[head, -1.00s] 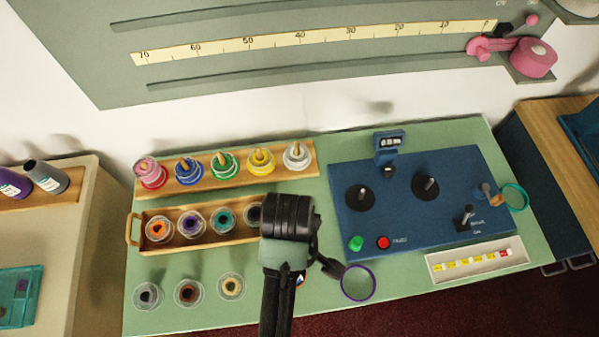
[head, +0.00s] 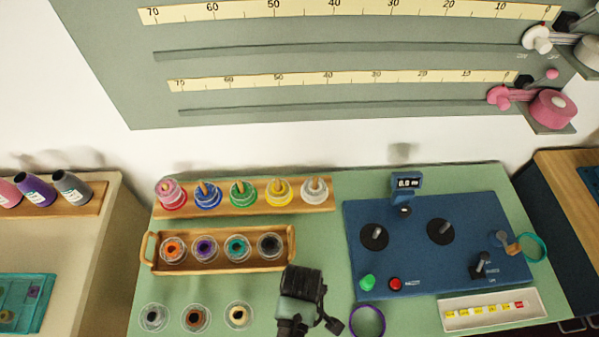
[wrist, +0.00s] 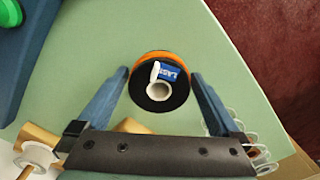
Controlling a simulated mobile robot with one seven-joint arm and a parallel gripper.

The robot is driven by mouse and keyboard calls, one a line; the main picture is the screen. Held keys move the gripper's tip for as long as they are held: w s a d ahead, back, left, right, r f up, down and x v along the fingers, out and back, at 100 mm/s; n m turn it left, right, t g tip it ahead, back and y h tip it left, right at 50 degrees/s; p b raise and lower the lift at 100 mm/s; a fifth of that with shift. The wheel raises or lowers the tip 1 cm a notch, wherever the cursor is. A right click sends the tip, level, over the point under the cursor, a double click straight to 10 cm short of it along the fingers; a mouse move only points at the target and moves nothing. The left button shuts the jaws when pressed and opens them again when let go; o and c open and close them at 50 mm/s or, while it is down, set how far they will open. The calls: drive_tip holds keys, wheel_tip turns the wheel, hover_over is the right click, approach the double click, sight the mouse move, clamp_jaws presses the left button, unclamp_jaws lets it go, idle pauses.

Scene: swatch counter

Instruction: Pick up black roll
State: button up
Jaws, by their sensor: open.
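In the wrist view, a roll (wrist: 176,97) with a black face, an orange rim, a pale core and a blue label lies on the green mat. My gripper (wrist: 160,75) is open, with one finger on each side of this roll and gaps showing. I cannot tell how high the fingers are above the mat. In the head view my arm hides this spot. A dark spool (head: 270,246) sits at the right end of the wooden tray (head: 218,266), apart from my gripper. I cannot tell which one is the named black roll.
A blue control box (head: 440,245) stands to the right, with a purple ring (head: 354,322) at its front. A rack (head: 325,206) of coloured spools is behind the tray. Clear spools, one brown (head: 195,318), stand at the front left. The red floor (wrist: 285,50) lies beyond the mat edge.

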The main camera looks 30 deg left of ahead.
drive_tip(key=c, duration=1.1)
drive_tip(key=shift+c, duration=0.2)
